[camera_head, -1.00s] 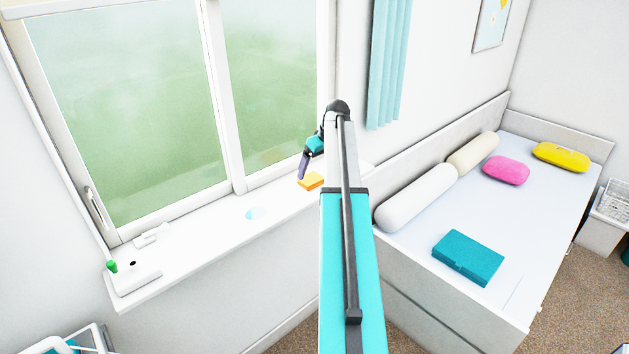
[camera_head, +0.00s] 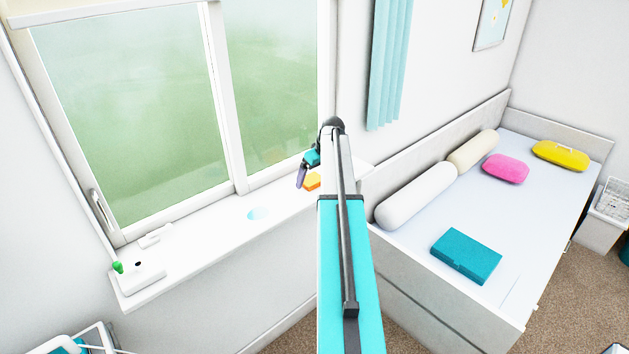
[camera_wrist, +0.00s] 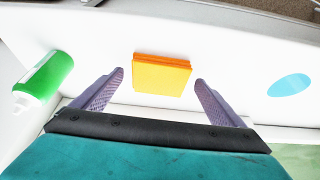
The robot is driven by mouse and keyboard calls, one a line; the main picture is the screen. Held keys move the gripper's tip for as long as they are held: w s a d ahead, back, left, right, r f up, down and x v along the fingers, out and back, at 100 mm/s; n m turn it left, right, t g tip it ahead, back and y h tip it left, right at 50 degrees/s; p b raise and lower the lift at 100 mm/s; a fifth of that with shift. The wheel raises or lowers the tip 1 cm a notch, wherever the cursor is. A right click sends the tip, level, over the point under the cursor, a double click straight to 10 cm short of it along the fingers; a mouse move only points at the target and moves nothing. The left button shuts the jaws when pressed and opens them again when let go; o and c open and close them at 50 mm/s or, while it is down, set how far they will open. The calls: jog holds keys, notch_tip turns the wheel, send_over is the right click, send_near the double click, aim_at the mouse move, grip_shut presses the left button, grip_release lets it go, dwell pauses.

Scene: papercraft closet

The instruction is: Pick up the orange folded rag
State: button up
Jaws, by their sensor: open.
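The orange folded rag (camera_head: 312,181) lies on the white windowsill near its right end. In the wrist view the rag (camera_wrist: 162,74) shows as a flat orange-yellow stack near the middle, ahead of and between the fingers. My gripper (camera_wrist: 158,82) is open, with one purple finger to the left of the rag and one to the right; neither appears to touch it. In the head view my gripper (camera_head: 301,186) hangs over the sill just left of the rag, partly hidden by my arm.
A green bottle with a white cap (camera_wrist: 44,80) lies left of my gripper in the wrist view. A light-blue oval (camera_head: 258,214) is on the windowsill (camera_head: 200,245). The window stands behind the sill. A bed (camera_head: 460,215) with cushions and a teal box (camera_head: 466,256) is right.

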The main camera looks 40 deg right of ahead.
aim_at(310, 177)
dwell(0.3)
jog(key=c, duration=1.1)
jog(key=shift+r, duration=0.2)
jog(key=shift+c, duration=0.2)
jog(key=shift+s+r+b, duration=0.1)
jog(key=shift+r+b, duration=1.1)
jog(key=shift+r, duration=0.35)
jog(key=s+a+r+b, duration=0.1)
jog(key=s+b, duration=0.4)
jog(key=s, duration=1)
jog(key=shift+s+a+r, duration=0.25)
jog(key=shift+s+a, duration=0.1)
jog(key=shift+a, duration=0.35)
